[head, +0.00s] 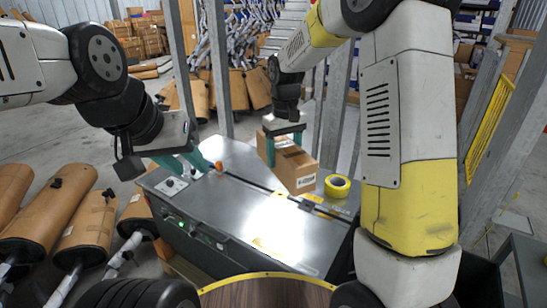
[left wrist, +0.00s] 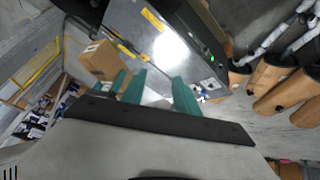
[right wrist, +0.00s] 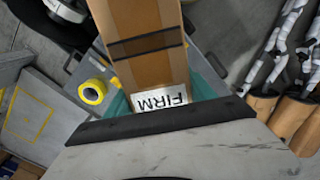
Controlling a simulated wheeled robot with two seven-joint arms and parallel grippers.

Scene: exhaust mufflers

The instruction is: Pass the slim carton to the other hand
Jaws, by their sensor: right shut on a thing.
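The slim carton (head: 296,170) is a brown cardboard box with dark bands and a white label reading FIRM; it also shows in the right wrist view (right wrist: 148,60). My right gripper (head: 285,143) is shut on it from above, near its labelled end, at the back right of the steel-topped machine. In the left wrist view the carton (left wrist: 98,61) is left of the fingers, apart from them. My left gripper (head: 196,161) is open and empty over the machine's left end, its teal fingers spread (left wrist: 160,80). A gap separates it from the carton.
The steel machine top (head: 225,190) is mostly bare. A yellow tape roll (head: 337,186) lies at its right, near the carton. An orange knob (head: 219,166) stands near my left fingers. Brown mufflers (head: 50,205) stand on the floor at left. Grey posts (head: 217,70) rise behind.

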